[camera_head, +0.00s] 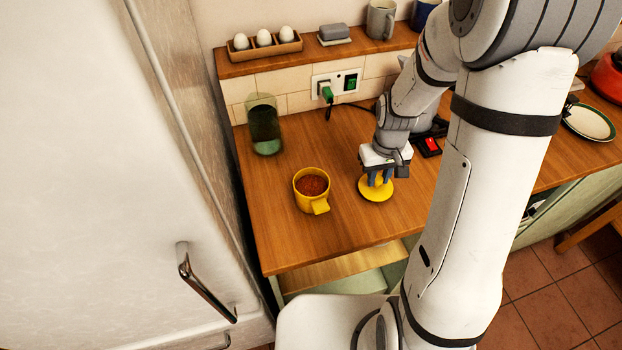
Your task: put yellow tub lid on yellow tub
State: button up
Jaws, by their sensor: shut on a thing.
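The yellow tub (299,200) stands upright and uncovered on the wooden counter, with a brown, grainy filling and a yellow handle or tab at its front right. The round yellow tub lid (374,193) is to the right of the tub and apart from it. My gripper (380,177) points down at the lid and is shut on it near its middle. I cannot tell whether the lid rests on the counter or is slightly above it. The part of the lid between the fingers is hidden.
A green glass jar (264,130) stands behind the tub. A socket with a green plug (327,94) is on the tiled wall. A shelf above holds an egg rack (265,52) and mugs (380,19). A white plate (588,122) is at right. Counter left and front of the tub is clear.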

jog(key=shift+r+p, duration=1.95)
jog(key=shift+r, duration=1.15)
